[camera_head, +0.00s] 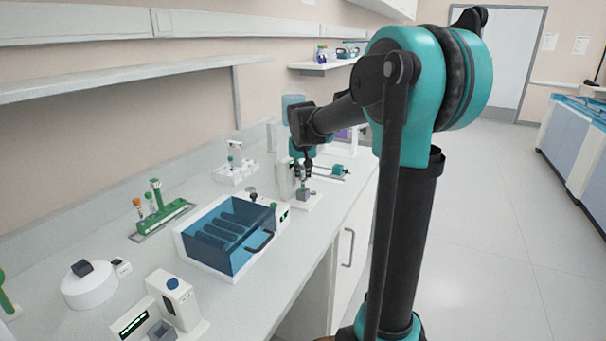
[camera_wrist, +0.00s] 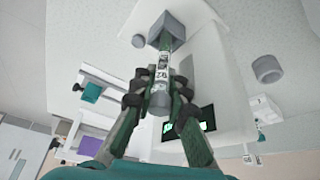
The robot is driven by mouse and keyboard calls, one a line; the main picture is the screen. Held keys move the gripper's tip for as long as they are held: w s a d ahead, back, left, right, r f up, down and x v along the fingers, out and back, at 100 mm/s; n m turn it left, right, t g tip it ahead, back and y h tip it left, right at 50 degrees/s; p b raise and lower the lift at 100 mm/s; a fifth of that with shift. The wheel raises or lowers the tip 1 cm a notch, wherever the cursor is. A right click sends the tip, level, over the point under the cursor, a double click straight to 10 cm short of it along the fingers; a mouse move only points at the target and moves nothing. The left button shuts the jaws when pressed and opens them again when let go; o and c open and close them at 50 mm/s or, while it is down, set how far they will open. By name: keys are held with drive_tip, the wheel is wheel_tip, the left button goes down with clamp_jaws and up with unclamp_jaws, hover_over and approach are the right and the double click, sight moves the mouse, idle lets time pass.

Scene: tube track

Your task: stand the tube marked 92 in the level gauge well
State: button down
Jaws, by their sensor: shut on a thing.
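My gripper (camera_head: 303,170) is shut on a tube at the white gauge device (camera_head: 303,204). In the wrist view my gripper (camera_wrist: 160,90) has its fingers on both sides of the tube (camera_wrist: 162,72), which has a white label with dark markings too small to read surely. The tube's far end meets the dark grey well block (camera_wrist: 182,30) on the device; I cannot tell how deep it sits. The same grey block (camera_head: 303,194) shows below my gripper in the head view. A green-lit display (camera_wrist: 207,120) is beside my right finger in the wrist view.
A green rack (camera_head: 170,217) with several tubes stands at left. A blue clear-fronted box (camera_head: 228,238) is nearer. A round white device (camera_head: 90,287) and a white device with a blue button (camera_head: 174,300) stand at the front. A white rack (camera_head: 236,172) is near the wall.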

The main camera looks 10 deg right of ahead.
drive_tip(key=c, duration=1.4)
unclamp_jaws()
drive_tip(key=shift+c, duration=0.2)
drive_tip(key=v, duration=1.2)
